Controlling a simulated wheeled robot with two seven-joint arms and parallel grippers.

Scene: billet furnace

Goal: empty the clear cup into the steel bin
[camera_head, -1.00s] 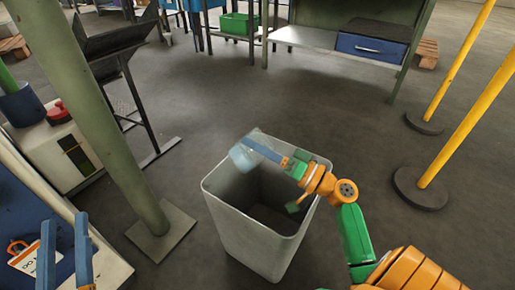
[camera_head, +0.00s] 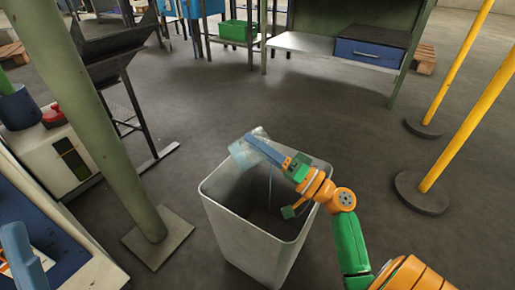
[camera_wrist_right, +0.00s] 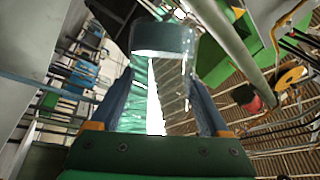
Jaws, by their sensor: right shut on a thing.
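The clear cup (camera_head: 248,150) is tilted over the far left rim of the steel bin (camera_head: 233,226). My right gripper (camera_head: 264,149) is shut on the cup, above the bin's opening. A faint thin streak runs down below the cup into the bin; I cannot tell for sure if it is liquid. In the right wrist view the cup (camera_wrist_right: 165,42) sits between the two blue fingers of my right gripper (camera_wrist_right: 166,95).
A green post (camera_head: 108,130) on a square foot stands left of the bin. Yellow posts (camera_head: 455,135) with round bases stand at the right. A bench with a blue drawer (camera_head: 367,52) is at the back. The floor between is clear.

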